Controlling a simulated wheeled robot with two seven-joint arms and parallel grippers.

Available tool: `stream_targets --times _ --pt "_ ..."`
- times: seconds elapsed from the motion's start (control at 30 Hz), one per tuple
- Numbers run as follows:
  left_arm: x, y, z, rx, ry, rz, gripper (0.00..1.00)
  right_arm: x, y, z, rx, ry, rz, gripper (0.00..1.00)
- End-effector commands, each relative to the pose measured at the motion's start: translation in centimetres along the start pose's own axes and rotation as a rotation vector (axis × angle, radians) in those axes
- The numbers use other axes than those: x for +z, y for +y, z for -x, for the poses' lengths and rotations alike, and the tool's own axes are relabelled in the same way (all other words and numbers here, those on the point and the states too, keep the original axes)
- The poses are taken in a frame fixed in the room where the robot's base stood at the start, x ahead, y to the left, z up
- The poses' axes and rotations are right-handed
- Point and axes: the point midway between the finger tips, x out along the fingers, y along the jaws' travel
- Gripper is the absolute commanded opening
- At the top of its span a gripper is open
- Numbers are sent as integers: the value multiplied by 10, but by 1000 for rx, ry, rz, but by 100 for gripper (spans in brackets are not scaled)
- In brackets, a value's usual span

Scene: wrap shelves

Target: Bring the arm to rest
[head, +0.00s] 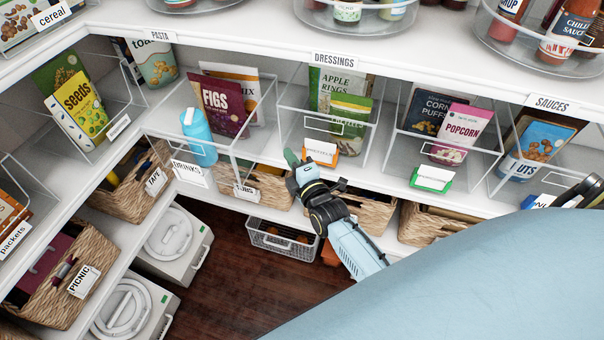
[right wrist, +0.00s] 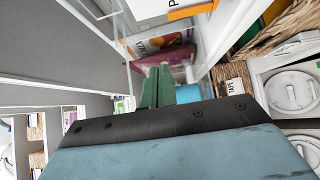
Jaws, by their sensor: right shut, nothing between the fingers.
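My right gripper (head: 292,158) has green fingertips and sits in front of the middle shelf, between the blue bottle's bin and the bin with the apple rings bag. In the right wrist view its green fingers (right wrist: 155,88) are together with nothing between them. The light blue forearm runs back toward the lower right of the head view. My left gripper does not show in either view.
Clear bins of packets line the middle shelf, with a blue bottle (head: 199,138) by the figs packet (head: 223,107). An orange label holder (head: 321,151) stands close to my right gripper. Wicker baskets (head: 262,187) sit below. The dark wooden floor (head: 235,265) is open.

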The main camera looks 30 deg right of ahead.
Motion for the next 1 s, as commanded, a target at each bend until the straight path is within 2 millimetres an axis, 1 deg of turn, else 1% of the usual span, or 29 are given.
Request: stream_targets --times 0.03,0.1,0.2,0.3,0.47,0.67,0.73,0.77,0.87,0.97,1.0 --pt "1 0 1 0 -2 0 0 -1 -1 13 -2 0 -2 0" --pt "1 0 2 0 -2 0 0 -1 -1 27 -2 1 -1 0" --pt "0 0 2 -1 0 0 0 -1 0 43 -1 1 -2 0" --pt "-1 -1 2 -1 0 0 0 -1 -1 56 0 2 -2 0" --pt "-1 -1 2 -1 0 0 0 -2 0 65 0 2 -2 0" --pt "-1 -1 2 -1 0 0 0 -2 0 67 1 2 -3 0" --pt "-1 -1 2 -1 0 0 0 -2 -4 67 -8 4 -11 0" --pt "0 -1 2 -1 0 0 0 -3 -9 68 -19 5 -20 0" --pt "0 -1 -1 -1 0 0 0 -7 -42 76 -97 15 -95 0" --pt "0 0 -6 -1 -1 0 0 -16 -100 96 -243 17 -234 0" --pt "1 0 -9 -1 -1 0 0 -18 -127 108 -316 9 -302 0"
